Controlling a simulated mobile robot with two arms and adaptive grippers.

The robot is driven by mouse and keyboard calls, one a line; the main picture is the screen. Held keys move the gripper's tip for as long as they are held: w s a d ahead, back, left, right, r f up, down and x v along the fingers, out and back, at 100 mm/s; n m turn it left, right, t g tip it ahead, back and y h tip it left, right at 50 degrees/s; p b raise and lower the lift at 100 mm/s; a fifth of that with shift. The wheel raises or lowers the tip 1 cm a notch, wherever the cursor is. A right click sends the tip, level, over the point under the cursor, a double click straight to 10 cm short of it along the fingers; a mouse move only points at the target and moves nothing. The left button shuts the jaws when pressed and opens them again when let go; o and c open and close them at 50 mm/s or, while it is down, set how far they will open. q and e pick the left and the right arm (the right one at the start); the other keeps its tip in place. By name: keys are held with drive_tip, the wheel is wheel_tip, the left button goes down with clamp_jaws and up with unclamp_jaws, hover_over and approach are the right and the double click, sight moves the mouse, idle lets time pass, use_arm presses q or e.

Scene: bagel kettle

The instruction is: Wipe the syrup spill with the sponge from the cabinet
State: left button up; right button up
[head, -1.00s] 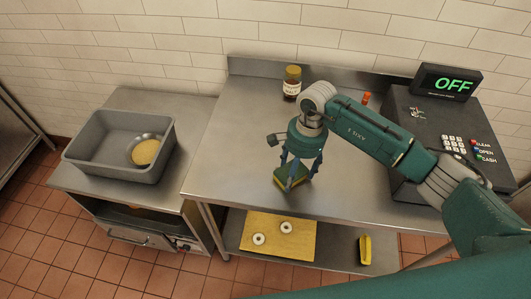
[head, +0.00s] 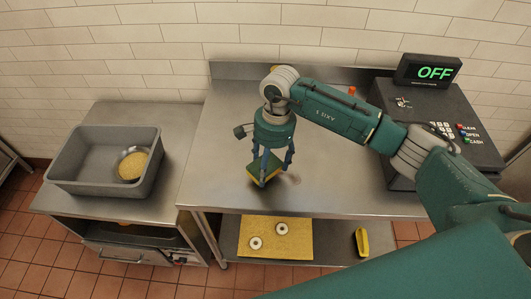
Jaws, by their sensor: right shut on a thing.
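My right gripper (head: 269,166) points down over the steel worktop (head: 335,165) and is shut on a green and yellow sponge (head: 258,171). The sponge is tilted and at or close to the worktop; I cannot tell whether it touches. A faint mark (head: 295,179) shows on the steel just right of the sponge; it may be syrup, but it is too faint to be sure. My left gripper is out of view.
A black cash register (head: 435,130) reading OFF stands at the right. A red-capped item (head: 351,90) is behind my arm. A grey bin (head: 75,180) with a yellow-filled bowl (head: 132,166) stands left. A lower shelf holds a yellow board (head: 285,247) and a yellow object (head: 361,242).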

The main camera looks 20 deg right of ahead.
drive_tip(key=shift+s+d+r+p, duration=0.1)
drive_tip(key=shift+d+r+p, duration=0.05)
drive_tip(key=shift+r, duration=0.35)
drive_tip(key=shift+d+r+p, duration=0.1)
drive_tip(key=shift+r+p, duration=0.05)
drive_tip(key=shift+r, duration=0.35)
wheel_tip(320, 180, up, 2)
drive_tip(key=shift+a+r+p, duration=0.1)
drive_tip(key=shift+a+p, duration=0.05)
drive_tip(key=shift+p, duration=0.25)
drive_tip(key=shift+r, duration=0.55)
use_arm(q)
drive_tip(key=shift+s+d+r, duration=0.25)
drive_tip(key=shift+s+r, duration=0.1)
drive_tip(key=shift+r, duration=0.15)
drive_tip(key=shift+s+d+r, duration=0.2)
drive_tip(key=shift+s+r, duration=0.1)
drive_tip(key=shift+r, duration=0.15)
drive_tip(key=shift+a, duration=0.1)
